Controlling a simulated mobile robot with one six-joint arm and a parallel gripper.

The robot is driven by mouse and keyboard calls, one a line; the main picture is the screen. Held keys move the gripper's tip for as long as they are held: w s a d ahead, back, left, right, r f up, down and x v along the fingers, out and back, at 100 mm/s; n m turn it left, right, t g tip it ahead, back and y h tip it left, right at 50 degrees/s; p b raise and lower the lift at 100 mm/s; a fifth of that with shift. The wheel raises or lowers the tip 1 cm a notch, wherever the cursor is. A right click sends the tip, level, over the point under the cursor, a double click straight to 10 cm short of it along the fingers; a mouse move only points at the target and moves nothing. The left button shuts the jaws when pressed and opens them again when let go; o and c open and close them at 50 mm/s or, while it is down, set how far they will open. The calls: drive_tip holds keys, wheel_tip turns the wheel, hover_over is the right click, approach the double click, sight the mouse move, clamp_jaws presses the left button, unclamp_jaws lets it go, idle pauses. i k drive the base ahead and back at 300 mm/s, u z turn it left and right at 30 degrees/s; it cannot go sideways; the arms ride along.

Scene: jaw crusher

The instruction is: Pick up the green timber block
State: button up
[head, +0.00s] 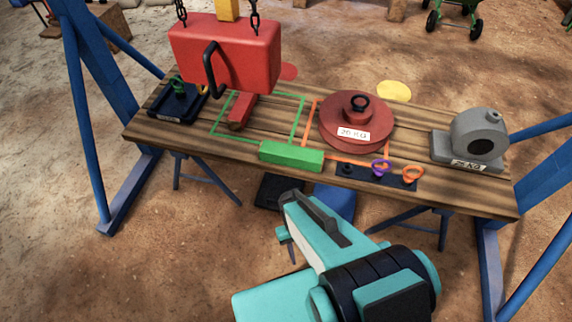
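The green timber block (291,157) lies flat along the front edge of the wooden table (155,133), at the lower right of a painted green square outline. Its top and front face are uncovered, and nothing holds it. My teal arm is in the foreground, below and in front of the table, with its forearm end short of the block. My gripper's fingers do not show; they are out of sight beyond or below the arm.
A large red block with a black handle (235,52) hangs from chains above the table, behind the green block. A red 20 KG weight (357,122), a grey weight (480,137), a dark tray with rings (378,174) and a dark box (178,99) stand around. Blue frame legs flank both sides.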

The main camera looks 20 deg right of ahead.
sight(310, 160)
drive_tip(key=u, duration=0.25)
drive_tip(key=k, duration=0.55)
drive_tip(key=u, duration=0.9)
drive_tip(key=k, duration=0.75)
drive_tip(key=u, duration=1)
drive_tip(key=i, duration=1.3)
drive_tip(key=z, duration=0.25)
drive_tip(key=i, duration=0.65)
drive_tip(key=z, duration=0.75)
drive_tip(key=i, duration=0.4)
drive_tip(key=z, duration=0.1)
